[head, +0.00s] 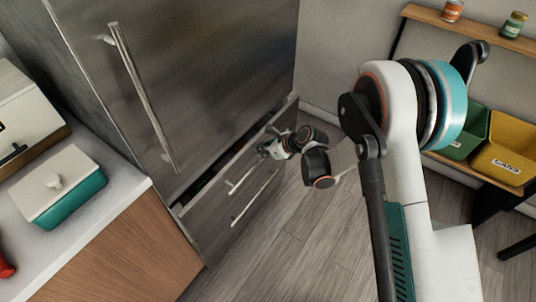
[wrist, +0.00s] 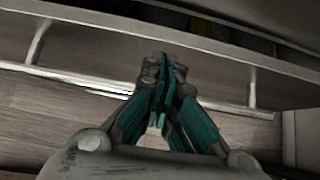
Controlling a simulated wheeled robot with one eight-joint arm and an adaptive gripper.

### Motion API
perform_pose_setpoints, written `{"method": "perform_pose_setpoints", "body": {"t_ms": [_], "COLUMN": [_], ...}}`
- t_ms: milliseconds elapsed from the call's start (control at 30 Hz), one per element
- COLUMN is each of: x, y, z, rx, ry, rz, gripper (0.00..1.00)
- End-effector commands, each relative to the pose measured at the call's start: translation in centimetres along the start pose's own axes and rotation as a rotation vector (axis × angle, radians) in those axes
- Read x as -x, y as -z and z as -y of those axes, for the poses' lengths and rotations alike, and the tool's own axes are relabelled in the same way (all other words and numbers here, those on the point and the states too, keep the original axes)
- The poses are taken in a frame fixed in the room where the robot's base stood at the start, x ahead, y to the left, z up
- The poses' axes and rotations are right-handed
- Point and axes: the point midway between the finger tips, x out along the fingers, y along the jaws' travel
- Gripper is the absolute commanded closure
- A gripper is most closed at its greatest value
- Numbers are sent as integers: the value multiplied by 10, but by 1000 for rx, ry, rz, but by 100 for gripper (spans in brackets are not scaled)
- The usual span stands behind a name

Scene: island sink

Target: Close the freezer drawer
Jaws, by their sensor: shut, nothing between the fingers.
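The freezer drawer (head: 214,220) is at the bottom of the steel fridge and stands partly open, with a dark gap behind its top edge. Its long bar handle (head: 256,198) is on the front. My gripper (head: 264,151) is at the drawer's upper front, toward its far end. In the wrist view my gripper's teal fingers (wrist: 160,62) are shut and empty. They point across the handle bar (wrist: 70,77) toward the drawer's top edge (wrist: 205,47). I cannot tell whether the fingertips touch the drawer.
The tall fridge door (head: 190,75) above is shut. A counter (head: 120,185) with a teal box (head: 70,205) is at left. A shelf with a green bin (head: 465,130) and a yellow bin (head: 505,150) is at right. The wood floor (head: 290,255) before the drawer is clear.

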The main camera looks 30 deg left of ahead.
Motion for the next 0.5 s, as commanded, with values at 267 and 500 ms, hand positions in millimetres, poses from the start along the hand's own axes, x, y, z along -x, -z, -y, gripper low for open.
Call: {"method": "perform_pose_setpoints", "body": {"t_ms": [267,500], "x": [0,-13], "y": [-1,-12], "z": [0,0], "rx": [0,2], "ry": [0,-1], "rz": [0,0], "gripper": [100,100]}}
